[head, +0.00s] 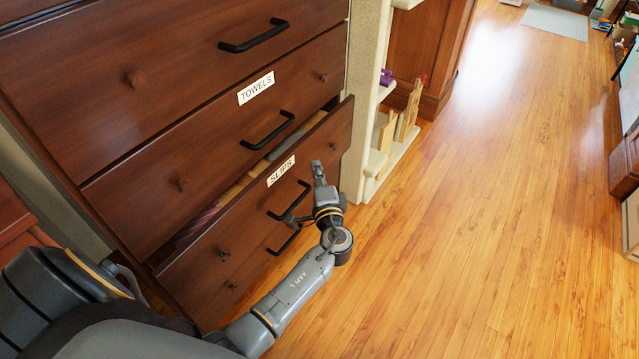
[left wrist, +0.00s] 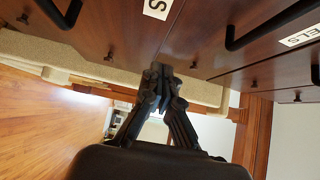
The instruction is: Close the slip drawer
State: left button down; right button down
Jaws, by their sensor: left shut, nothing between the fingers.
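The slip drawer (head: 240,222) is the dark wooden drawer labelled SLIPS, low in the chest in the head view. It stands partly open, with a gap behind its top edge where some contents show. Its label (head: 281,171) is partly visible in the left wrist view (left wrist: 157,8). A black handle (head: 291,203) is on its front. My left gripper (head: 318,172) is shut and empty in front of the right part of the drawer front, right of the label. Its closed fingers also show in the left wrist view (left wrist: 160,76). I cannot tell whether they touch the drawer.
The TOWELS drawer (head: 150,155) above looks shut, with its own black handle (head: 268,131). A pale shelf unit (head: 372,162) with wooden boards stands right of the chest. The wooden floor (head: 480,220) to the right is clear.

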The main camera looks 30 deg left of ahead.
aim_at(294, 152)
pick_arm(q)
jog(key=a, duration=0.1)
jog(key=w+a, duration=0.1)
jog(key=a, duration=0.1)
jog(key=w+a, duration=0.1)
jog(key=a, duration=0.1)
jog(key=shift+w, duration=0.15)
jog(key=shift+a, duration=0.4)
pick_arm(e)
jog(key=shift+f, duration=0.2)
